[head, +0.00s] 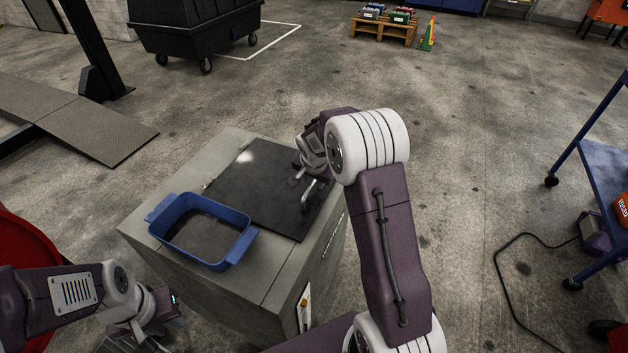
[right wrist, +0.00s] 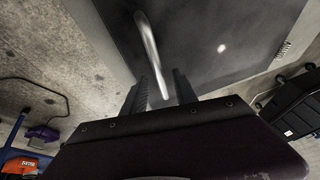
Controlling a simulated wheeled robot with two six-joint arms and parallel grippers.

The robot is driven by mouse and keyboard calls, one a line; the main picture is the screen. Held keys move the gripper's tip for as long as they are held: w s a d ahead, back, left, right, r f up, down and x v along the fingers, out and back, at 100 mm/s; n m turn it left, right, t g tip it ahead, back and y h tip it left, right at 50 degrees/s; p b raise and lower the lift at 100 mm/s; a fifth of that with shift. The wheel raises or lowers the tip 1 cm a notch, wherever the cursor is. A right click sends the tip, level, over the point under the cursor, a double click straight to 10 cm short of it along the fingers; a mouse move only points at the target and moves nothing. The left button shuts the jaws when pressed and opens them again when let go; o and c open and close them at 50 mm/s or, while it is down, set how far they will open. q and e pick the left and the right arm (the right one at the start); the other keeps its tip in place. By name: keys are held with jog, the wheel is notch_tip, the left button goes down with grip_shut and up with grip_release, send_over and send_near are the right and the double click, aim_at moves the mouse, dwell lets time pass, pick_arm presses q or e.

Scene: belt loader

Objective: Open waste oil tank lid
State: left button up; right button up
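The waste oil tank (head: 165,254) is a grey box in the middle of the head view. Its dark, flat lid (head: 262,190) lies closed on the top; it also fills much of the right wrist view (right wrist: 215,45). A silver bar handle (head: 306,196) stands on the lid's right side. My right gripper (head: 302,178) is over the lid by the handle. In the right wrist view its fingers (right wrist: 161,88) are apart, with the handle's end (right wrist: 150,55) appearing between them; contact cannot be told. My left gripper (head: 132,336) is low at the left, away from the lid, its fingers unclear.
A blue open tray (head: 247,240) stands on the tank's top, left of the lid. A blue cart (head: 607,170) is at the right, with a cable (head: 500,285) on the floor. A dark wheeled bin (head: 195,25) and a ramp (head: 95,130) are behind. Floor right of the tank is mostly clear.

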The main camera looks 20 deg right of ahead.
jog(key=shift+c, duration=0.3)
grip_shut()
dwell(1.1)
